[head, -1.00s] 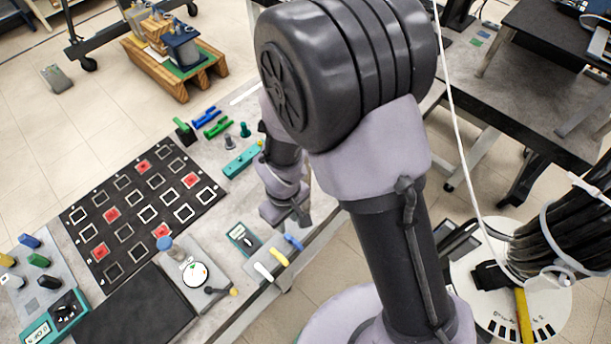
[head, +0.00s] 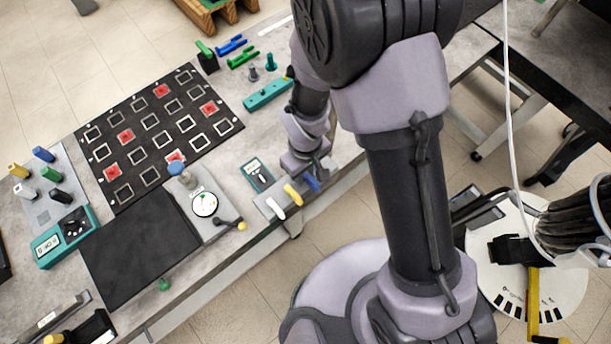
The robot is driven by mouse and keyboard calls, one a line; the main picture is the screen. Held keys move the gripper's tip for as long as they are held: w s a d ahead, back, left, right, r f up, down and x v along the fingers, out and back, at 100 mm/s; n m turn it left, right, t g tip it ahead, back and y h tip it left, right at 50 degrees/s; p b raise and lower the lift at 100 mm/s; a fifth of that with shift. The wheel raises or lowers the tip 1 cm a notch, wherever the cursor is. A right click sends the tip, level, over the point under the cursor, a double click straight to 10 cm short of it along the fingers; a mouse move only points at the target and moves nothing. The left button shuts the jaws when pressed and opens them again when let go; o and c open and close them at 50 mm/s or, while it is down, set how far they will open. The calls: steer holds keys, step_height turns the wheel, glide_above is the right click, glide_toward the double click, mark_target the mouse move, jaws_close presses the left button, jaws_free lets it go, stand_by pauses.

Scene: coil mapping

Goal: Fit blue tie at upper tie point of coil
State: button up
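A blue tie (head: 312,182) lies at the right end of a row on a grey holder at the table's front edge, beside a yellow tie (head: 292,194) and a white tie (head: 275,207). My gripper (head: 308,167) points down right at the blue tie, partly covering it. Whether its fingers are open or shut, or touch the tie, is too small to tell. What looks like the coil, a thick black bundle (head: 570,222), shows at the right edge over a white disc (head: 510,255), cut off by the frame. I cannot make out its upper tie point.
The table holds a black mat with square outlines (head: 128,163), a black pad (head: 140,245), a round dial (head: 205,204), a teal block (head: 268,94) and blue and green clamps (head: 231,45). My arm hides the middle. A white cable (head: 508,110) hangs near the coil.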

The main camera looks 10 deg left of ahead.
jaws_close()
steer(key=shift+r, duration=0.15)
steer(key=shift+r+p, duration=0.6)
steer(key=shift+r, duration=0.2)
steer(key=shift+r+p, duration=1.15)
steer(key=shift+r, duration=0.65)
steer(key=shift+f, duration=0.1)
